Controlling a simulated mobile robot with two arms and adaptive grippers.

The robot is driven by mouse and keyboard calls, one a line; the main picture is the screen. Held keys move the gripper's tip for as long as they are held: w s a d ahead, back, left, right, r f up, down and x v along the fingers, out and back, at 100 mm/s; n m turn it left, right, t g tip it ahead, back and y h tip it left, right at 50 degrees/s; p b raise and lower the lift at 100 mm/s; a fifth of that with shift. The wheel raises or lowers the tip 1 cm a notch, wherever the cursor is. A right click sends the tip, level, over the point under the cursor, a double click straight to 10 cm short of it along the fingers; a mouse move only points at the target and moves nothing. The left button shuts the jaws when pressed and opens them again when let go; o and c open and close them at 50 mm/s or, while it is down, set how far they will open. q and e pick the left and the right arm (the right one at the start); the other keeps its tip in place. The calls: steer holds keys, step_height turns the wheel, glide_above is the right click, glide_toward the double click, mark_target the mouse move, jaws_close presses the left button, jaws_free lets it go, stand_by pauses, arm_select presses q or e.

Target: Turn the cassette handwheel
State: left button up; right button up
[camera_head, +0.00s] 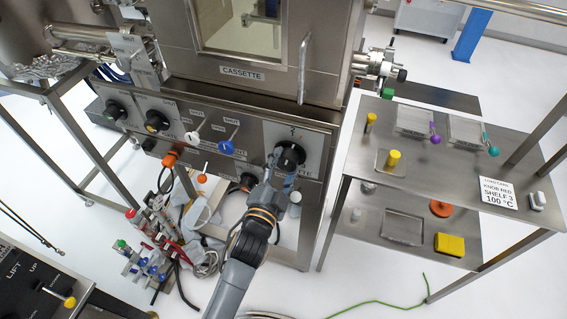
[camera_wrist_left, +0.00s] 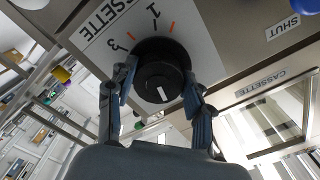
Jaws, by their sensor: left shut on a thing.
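The cassette handwheel is a round black knob (camera_head: 290,155) with a white pointer line, on the front panel below the cassette chamber. It also shows large in the left wrist view (camera_wrist_left: 162,82), in front of a white plate (camera_wrist_left: 110,38) printed CASSETTE with numbers and orange marks. My left gripper (camera_head: 277,166) reaches the knob from below, its arm rising from the bottom of the head view. In the left wrist view its two fingers (camera_wrist_left: 160,97) lie on either side of the knob and are shut on it. My right gripper is not in view.
The cassette chamber (camera_head: 242,73) with its window and handle stands above the panel. Other black knobs (camera_head: 157,121) and white and blue levers (camera_head: 226,147) sit to the left. A steel shelf table (camera_head: 380,128) with pegs and trays stands right. Hoses and valves lie below left.

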arm_select(q)
steer(key=shift+n, duration=1.2)
steer(key=shift+f, duration=0.1)
steer(key=o, duration=1.1)
steer(key=shift+o, duration=0.2)
steer(key=v, duration=1.2)
